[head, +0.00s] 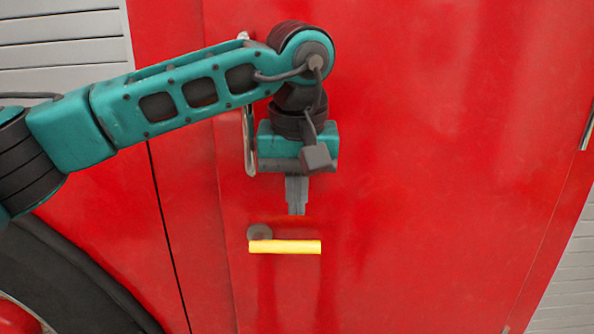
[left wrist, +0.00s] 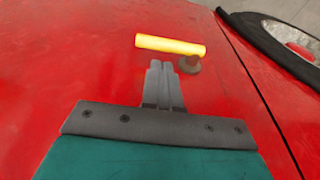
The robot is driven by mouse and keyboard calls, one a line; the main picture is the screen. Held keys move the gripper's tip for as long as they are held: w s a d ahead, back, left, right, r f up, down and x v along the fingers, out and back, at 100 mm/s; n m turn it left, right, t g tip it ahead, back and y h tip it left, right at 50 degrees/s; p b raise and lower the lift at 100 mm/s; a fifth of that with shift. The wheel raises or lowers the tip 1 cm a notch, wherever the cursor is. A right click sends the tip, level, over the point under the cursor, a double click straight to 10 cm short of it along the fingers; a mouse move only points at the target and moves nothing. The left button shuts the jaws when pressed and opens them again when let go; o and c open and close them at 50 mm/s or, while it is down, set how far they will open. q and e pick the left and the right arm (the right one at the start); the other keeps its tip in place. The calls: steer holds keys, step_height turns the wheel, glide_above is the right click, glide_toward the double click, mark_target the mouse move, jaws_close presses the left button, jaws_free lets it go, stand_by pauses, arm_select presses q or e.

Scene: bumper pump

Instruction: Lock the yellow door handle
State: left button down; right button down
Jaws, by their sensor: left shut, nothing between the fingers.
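The yellow door handle (head: 285,247) is a horizontal bar on a red door (head: 420,200), with a round grey mount (head: 259,232) at its left end in the head view. My left gripper (head: 297,212) is shut and empty, pointing down just above the handle with a small gap in that view. In the left wrist view, the shut fingers (left wrist: 162,66) end close to the yellow bar (left wrist: 170,44) and beside its mount (left wrist: 190,64). I cannot tell whether they touch. My right gripper is not in view.
A metal grab bar (head: 249,140) on the door is partly hidden behind my left arm. A dark wheel arch (head: 70,270) and tyre lie at the lower left. A small metal piece (head: 587,130) shows at the door's right edge. The door right of the handle is clear.

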mark_target(296, 242)
arm_select(q)
steer(key=f, duration=0.3)
steer(key=w+f, duration=0.1)
steer(key=f, duration=0.2)
steer(key=shift+w+f, duration=0.1)
steer(key=shift+w, duration=0.05)
